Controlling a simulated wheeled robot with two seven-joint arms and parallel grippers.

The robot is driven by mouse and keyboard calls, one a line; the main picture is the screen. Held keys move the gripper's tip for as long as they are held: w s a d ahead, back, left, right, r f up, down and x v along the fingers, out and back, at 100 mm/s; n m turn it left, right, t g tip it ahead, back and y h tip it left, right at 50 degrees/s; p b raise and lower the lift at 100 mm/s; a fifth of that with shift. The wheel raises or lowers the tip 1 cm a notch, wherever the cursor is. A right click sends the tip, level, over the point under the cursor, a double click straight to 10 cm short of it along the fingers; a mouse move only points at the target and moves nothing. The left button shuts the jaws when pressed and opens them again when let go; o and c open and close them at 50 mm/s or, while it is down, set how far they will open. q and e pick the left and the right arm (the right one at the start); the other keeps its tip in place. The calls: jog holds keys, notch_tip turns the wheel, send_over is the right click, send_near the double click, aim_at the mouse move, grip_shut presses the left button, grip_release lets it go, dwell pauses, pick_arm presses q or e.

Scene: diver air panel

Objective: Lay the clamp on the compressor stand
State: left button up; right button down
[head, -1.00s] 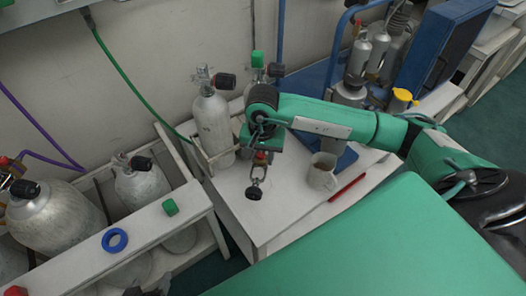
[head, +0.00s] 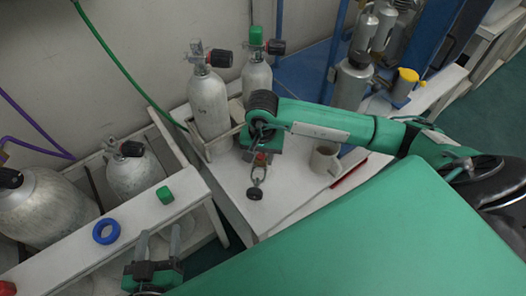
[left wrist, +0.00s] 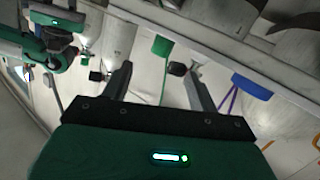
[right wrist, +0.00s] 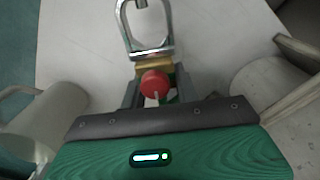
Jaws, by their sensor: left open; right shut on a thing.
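The clamp (head: 256,181) is a metal yoke with a red knob and a dark round end. It hangs from my right gripper (head: 260,158), above the white stand (head: 281,205). In the right wrist view, the fingers of my right gripper (right wrist: 157,88) are shut around the clamp's brass-and-red end, and its metal loop (right wrist: 126,28) points away over the white top. I cannot tell whether the clamp touches the top. My left gripper (head: 158,250) is open and empty at the bottom left, by the tank rack; its spread fingers show in the left wrist view (left wrist: 158,85).
A mug (head: 325,158) and a red marker-like stick (head: 349,175) are on the white stand, right of the clamp. Grey cylinders (head: 209,105) stand behind it. The rack plank (head: 80,255) at left holds a blue ring (head: 106,231) and a green block (head: 165,195).

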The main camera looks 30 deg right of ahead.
jog(key=shift+f+b, duration=0.35)
jog(key=shift+f, duration=0.45)
pick_arm(q)
jog(key=w+a+r+t, duration=0.1)
jog(key=w+r+t, duration=0.2)
jog(key=r, duration=0.3)
jog(key=shift+w+r+t, duration=0.3)
jog(key=shift+r+t, duration=0.05)
jog(key=shift+t, duration=0.25)
pick_arm(e)
jog(key=shift+f, duration=0.6)
pick_arm(q)
jog(key=shift+a, duration=0.1)
jog(key=shift+f+b, duration=0.3)
jog(key=shift+b, duration=0.25)
pick_arm(e)
jog(key=shift+f, duration=0.2)
pick_arm(q)
jog(key=shift+s+f+h, duration=0.15)
jog(key=shift+f+h, duration=0.1)
jog(key=shift+h, duration=0.15)
pick_arm(e)
jog(key=shift+s+f, duration=0.1)
jog(key=shift+f, duration=0.15)
